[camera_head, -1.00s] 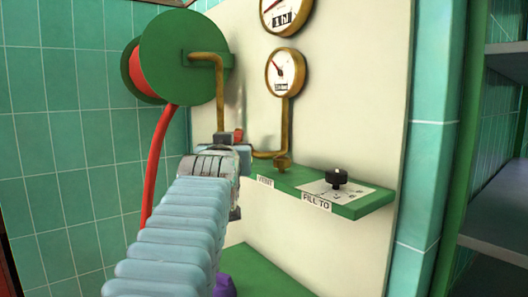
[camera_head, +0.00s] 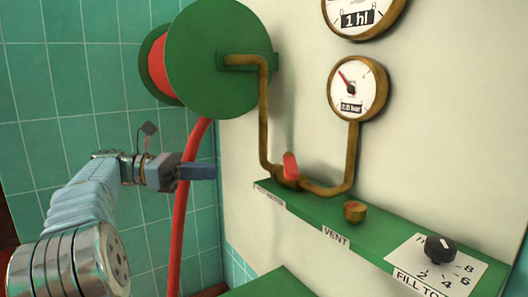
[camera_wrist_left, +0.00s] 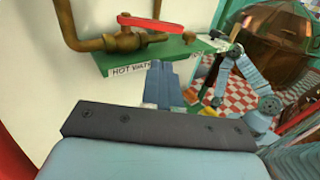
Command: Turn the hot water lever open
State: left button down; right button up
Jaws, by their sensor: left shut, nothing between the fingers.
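The hot water lever (camera_head: 290,165) is red and sits on a brass valve above the green shelf. In the head view it points up toward the viewer; in the left wrist view the lever (camera_wrist_left: 145,22) lies along the pipe, pointing right. My left gripper (camera_head: 207,172) has blue fingers, shut and empty, left of the lever with a clear gap. In the left wrist view its fingers (camera_wrist_left: 160,85) are below the lever, in front of the shelf, and do not touch it. A jointed blue arm (camera_wrist_left: 250,75) shows small there; I cannot make out its gripper.
A brass pipe (camera_head: 262,110) runs down from the green hose reel (camera_head: 215,60) to the valve. A red hose (camera_head: 185,215) hangs behind my left arm. The shelf (camera_head: 312,222) also bears a brass knob (camera_head: 355,211) and a black dial (camera_head: 440,249). A gauge (camera_head: 357,88) is above.

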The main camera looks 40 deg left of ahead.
pick_arm(q)
jog(key=b, duration=0.4)
send_near(294, 169)
jog(key=shift+h, duration=0.4)
jog(key=w+d, duration=0.1)
jog(key=w, duration=0.1)
jog(key=w+d+f, duration=0.1)
jog(key=w+d, duration=0.1)
jog(key=shift+w+f, duration=0.1)
jog(key=shift+f, duration=0.1)
jog(key=shift+d, duration=0.15)
jog(key=d+n+t+y, duration=0.1)
jog(key=n+t+y, duration=0.1)
jog(key=w+d+n+t+y, duration=0.1)
jog(key=d+n+y, duration=0.1)
jog(key=y, duration=0.1)
jog(key=w+d+n+t+y+b, duration=0.1)
jog(key=n+t+y, duration=0.1)
jog(key=shift+d+t+y, duration=0.25)
jog(key=shift+t+y, duration=0.05)
jog(key=shift+w+d, duration=0.25)
jog(key=shift+d, duration=0.05)
